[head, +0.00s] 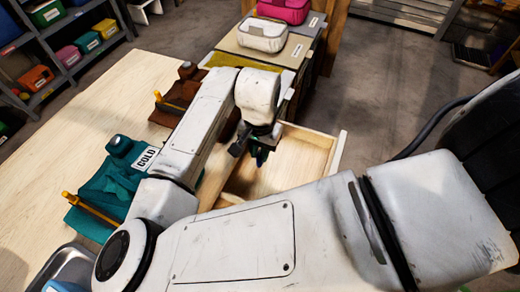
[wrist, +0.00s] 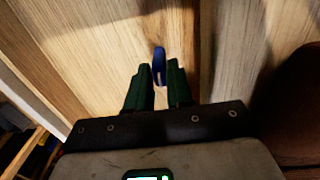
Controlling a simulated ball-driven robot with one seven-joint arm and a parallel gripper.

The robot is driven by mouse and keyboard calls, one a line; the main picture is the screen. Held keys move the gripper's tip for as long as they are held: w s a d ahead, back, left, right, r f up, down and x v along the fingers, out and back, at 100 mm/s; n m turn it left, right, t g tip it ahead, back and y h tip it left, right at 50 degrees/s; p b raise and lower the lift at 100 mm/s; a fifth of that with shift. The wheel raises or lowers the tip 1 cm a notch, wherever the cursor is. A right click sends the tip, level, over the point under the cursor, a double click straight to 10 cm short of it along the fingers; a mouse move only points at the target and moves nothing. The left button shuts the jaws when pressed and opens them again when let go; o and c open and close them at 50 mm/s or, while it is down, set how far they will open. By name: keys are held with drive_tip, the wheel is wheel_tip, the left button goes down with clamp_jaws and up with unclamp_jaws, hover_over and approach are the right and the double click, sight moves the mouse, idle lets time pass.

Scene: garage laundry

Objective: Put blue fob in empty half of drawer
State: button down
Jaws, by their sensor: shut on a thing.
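The blue fob (wrist: 159,66) is held upright between the two dark green fingers of my gripper (wrist: 160,80) in the wrist view. My gripper is shut on it. In the head view my gripper (head: 260,153) hangs over the open wooden drawer (head: 338,152), near its left part. The drawer's pale bare floor shows to the right of the gripper. My arm hides the drawer's near part and much of its left side. In the wrist view wood boards lie behind the fob; I cannot tell its height above them.
A white box (head: 262,35) and pink box (head: 284,10) stand behind. Shelving with coloured bins (head: 68,56) is at upper left.

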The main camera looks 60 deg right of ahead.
drive_tip(key=c, duration=1)
unclamp_jaws()
drive_tip(key=shift+f, duration=0.1)
wheel_tip(320, 180, up, 12)
drive_tip(key=shift+r+p, duration=0.2)
drive_tip(key=shift+p, duration=0.3)
